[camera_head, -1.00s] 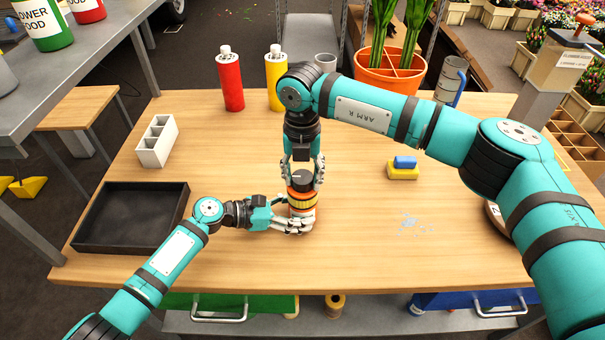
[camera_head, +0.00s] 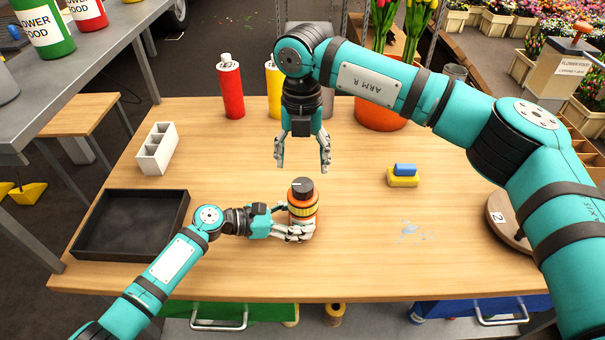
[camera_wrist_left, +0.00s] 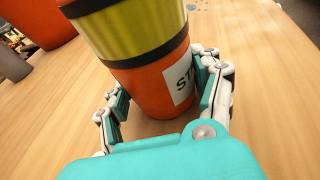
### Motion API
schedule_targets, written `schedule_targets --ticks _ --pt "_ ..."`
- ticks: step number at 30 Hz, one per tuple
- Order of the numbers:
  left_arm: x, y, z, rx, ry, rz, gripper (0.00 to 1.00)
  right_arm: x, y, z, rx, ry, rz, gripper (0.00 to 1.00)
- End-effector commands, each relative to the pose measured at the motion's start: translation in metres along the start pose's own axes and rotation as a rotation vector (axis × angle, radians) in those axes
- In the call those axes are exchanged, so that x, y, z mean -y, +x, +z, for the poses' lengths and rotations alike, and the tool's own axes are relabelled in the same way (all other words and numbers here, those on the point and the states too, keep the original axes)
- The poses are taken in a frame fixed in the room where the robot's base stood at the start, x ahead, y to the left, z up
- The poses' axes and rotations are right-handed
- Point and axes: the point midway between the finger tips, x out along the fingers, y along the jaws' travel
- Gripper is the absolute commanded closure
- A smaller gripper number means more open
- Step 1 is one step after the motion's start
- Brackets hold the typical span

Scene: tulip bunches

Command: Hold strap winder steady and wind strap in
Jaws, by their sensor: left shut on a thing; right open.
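The strap winder (camera_head: 302,207) stands upright on the wooden table. In the left wrist view the winder (camera_wrist_left: 150,75) sits between the two fingers of my left gripper (camera_wrist_left: 165,105), with part of a white label showing. My right gripper (camera_head: 303,164) is open and empty, pointing down above and behind the knob, apart from it. No loose strap can be made out.
A black tray (camera_head: 128,252) lies at the left and a white divided holder (camera_head: 156,148) behind it. Red (camera_head: 231,87) and yellow (camera_head: 273,88) bottles and an orange pot (camera_head: 380,115) stand at the back. A blue and yellow sponge (camera_head: 403,176) and a small spill (camera_head: 411,230) are at the right.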

Motion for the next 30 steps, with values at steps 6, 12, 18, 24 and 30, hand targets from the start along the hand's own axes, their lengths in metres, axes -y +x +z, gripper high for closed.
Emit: schedule_targets --ticks 6,12,18,24,30 --pt "0.000 0.000 0.001 0.002 0.001 0.001 0.60 0.000 -0.035 0.001 0.002 0.001 0.000 0.31" --pt "0.000 0.000 0.001 0.002 0.001 0.001 0.60 0.000 -0.045 0.000 0.000 0.000 0.000 0.31" --pt "0.000 0.000 0.001 0.002 0.001 0.000 0.60 0.000 -0.046 0.000 -0.001 0.000 0.000 0.31" --pt "0.000 0.000 0.001 0.002 0.001 0.000 0.26 0.000 -0.045 0.000 0.000 0.000 0.000 0.31" --pt "0.000 0.000 0.001 0.001 0.000 0.000 0.07 0.000 -0.045 0.000 0.000 0.000 0.000 0.31"
